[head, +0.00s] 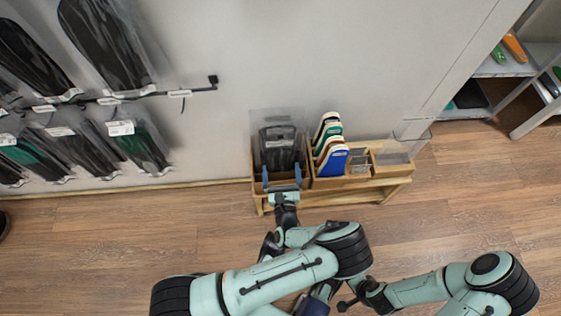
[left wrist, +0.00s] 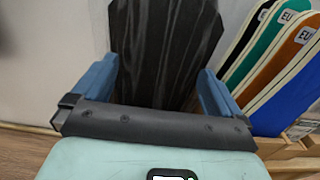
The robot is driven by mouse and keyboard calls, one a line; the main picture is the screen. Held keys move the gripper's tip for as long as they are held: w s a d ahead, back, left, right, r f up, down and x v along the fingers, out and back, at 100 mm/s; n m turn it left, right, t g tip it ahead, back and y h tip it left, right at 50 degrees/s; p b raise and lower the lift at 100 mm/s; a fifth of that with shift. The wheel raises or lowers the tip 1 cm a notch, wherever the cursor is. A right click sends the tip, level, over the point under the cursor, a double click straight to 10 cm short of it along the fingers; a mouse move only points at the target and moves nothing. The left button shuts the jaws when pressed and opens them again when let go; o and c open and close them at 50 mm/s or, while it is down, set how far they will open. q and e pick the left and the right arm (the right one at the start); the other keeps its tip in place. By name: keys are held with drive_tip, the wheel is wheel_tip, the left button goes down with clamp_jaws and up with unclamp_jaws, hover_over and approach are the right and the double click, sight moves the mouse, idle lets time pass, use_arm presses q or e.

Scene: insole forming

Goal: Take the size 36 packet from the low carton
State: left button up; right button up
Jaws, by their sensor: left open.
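A clear packet with dark insoles (head: 278,146) stands upright in the left carton (head: 257,184) of a low wooden stand. It also shows as a black shape in the left wrist view (left wrist: 160,50). My left gripper (head: 283,180) is open at the front of this carton. In the left wrist view its blue fingers (left wrist: 155,88) stand apart, one on each side of the black shape. I cannot tell whether they touch it. The size on the packet label is too small to read. My right gripper (head: 346,304) shows low in the head view, its jaws unclear.
Colored insoles (head: 331,150) stand in the carton to the right, and they show large in the left wrist view (left wrist: 275,65). A clear holder (head: 403,148) is at the right end of the wooden stand (head: 380,187). Packets (head: 100,45) hang on the wall at left. The floor is open.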

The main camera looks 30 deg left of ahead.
use_arm(q)
drive_tip(key=shift+w+a, duration=0.4)
drive_tip(key=shift+w, duration=0.2)
drive_tip(key=c, duration=0.9)
drive_tip(key=shift+c, duration=0.2)
